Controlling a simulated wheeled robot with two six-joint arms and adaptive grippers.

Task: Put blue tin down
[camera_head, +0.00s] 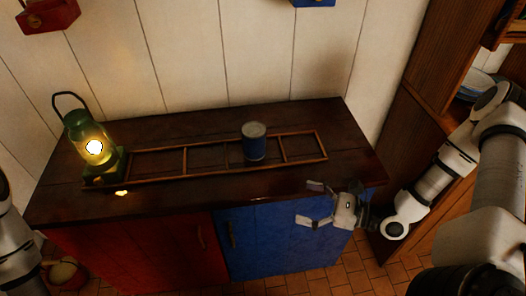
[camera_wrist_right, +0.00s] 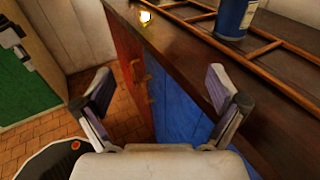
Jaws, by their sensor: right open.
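The blue tin (camera_head: 254,143) stands upright on the dark wooden counter, inside a low wooden rack frame (camera_head: 184,160) split into compartments. In the right wrist view the tin (camera_wrist_right: 235,18) shows at the top right, cut off by the picture edge. My right gripper (camera_head: 311,203) is open and empty, in front of the counter's front edge, to the right of and nearer than the tin. Its two spread fingers (camera_wrist_right: 160,95) show in the right wrist view with nothing between them. My left gripper is not in view; only part of my left arm shows at the left edge.
A lit green lantern (camera_head: 93,150) stands at the counter's left end. The counter (camera_head: 190,197) has a red door (camera_head: 150,250) and a blue door (camera_head: 280,240) below. A wooden shelf unit (camera_head: 430,70) stands at the right. Bare counter lies right of the rack.

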